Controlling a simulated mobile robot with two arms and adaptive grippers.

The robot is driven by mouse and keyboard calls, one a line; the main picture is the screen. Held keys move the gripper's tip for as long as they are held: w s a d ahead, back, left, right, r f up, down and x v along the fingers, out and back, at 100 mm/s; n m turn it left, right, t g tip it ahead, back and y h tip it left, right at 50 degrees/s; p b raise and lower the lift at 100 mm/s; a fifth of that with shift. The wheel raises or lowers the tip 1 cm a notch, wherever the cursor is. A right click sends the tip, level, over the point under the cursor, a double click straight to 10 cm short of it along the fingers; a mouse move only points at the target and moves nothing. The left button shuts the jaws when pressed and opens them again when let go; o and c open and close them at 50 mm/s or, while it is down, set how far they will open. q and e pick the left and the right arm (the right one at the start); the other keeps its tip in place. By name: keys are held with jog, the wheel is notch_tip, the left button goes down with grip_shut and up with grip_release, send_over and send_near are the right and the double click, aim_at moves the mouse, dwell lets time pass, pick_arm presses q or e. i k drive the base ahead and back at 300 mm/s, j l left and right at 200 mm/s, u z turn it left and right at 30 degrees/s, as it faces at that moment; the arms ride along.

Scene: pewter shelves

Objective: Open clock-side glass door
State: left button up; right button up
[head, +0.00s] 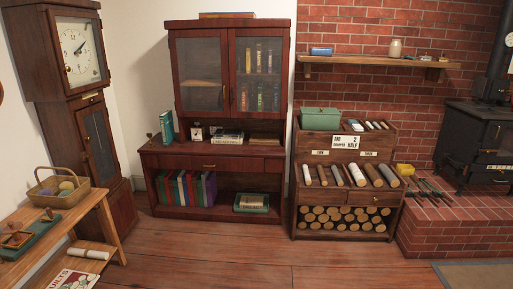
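A dark red wooden hutch (215,160) stands against the back wall in the head view. Its upper part has two framed glass doors side by side. The left glass door (201,72), nearer the tall clock (80,60), looks shut, with a shelf visible behind the glass. The right glass door (259,75) also looks shut, with several upright books behind it. Small handles show near the middle where the doors meet. Neither of my grippers is in view.
A wooden table (105,222) with a basket (58,190) stands at the left front. A log-and-roll rack (295,220) stands right of the hutch, a black stove (480,140) farther right. The wooden floor (230,255) before the hutch is clear.

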aim_at(223, 33)
jog(key=i+u, duration=0.15)
jog(key=i, duration=0.5)
jog(key=i+l+u, duration=0.1)
jog(key=i, duration=0.5)
jog(key=i+l+u, duration=0.15)
jog(key=i, duration=0.5)
